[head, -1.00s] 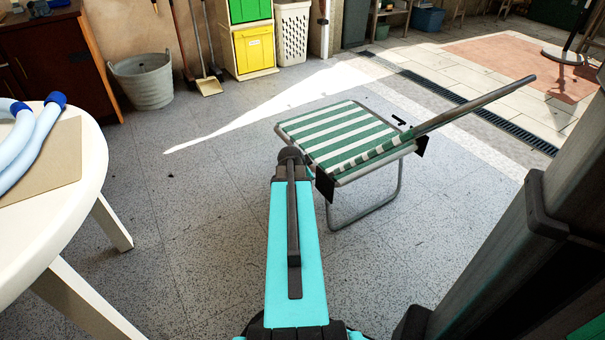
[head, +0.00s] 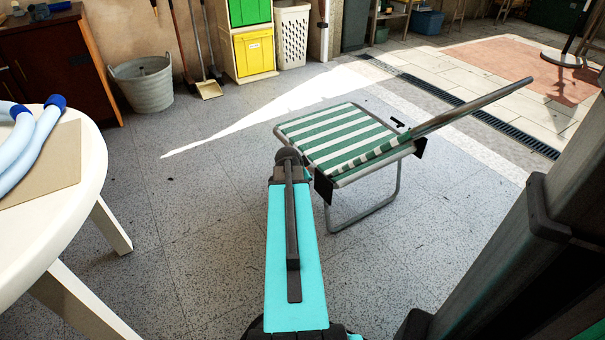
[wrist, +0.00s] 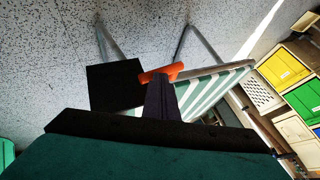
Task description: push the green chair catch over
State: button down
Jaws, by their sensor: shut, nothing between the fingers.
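The folding chair (head: 345,138) has a green-and-white striped seat on grey tube legs and stands in the middle of the head view. Its backrest frame slants up to the right. A black plate (head: 324,187) hangs at its near left corner and also shows in the wrist view (wrist: 114,86). Beside that plate, an orange catch (wrist: 161,74) sits by the seat edge. My gripper (wrist: 162,88) is shut and empty, with its dark fingertips overlapping the orange catch in the wrist view. I cannot tell whether they touch. In the head view my arm hides the gripper.
A white round table (head: 95,190) with pale blue tubes stands at the left. A dark post (head: 515,265) rises at the right. A metal bucket (head: 143,83) and green and yellow bins (head: 253,48) stand by the back wall. The floor around the chair is clear.

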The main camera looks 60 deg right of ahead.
jog(key=p+v, duration=0.5)
jog(key=v, duration=0.3)
jog(key=shift+s, duration=0.2)
jog(key=shift+r, duration=0.25)
jog(key=p, duration=0.4)
jog(key=a+p, duration=0.1)
jog(key=p, duration=0.2)
jog(key=shift+s+r+p, duration=0.35)
jog(key=shift+s+a+r+p, duration=0.15)
jog(key=shift+a+p, duration=0.2)
jog(key=shift+p, duration=0.85)
jog(key=shift+s+a+r+p, duration=0.2)
jog(key=shift+a+p, duration=0.25)
jog(key=shift+p, duration=0.65)
jog(key=shift+s+a+r+p, duration=0.25)
jog(key=shift+a+p, duration=0.2)
jog(key=shift+p, duration=0.6)
jog(key=shift+a+f, duration=0.1)
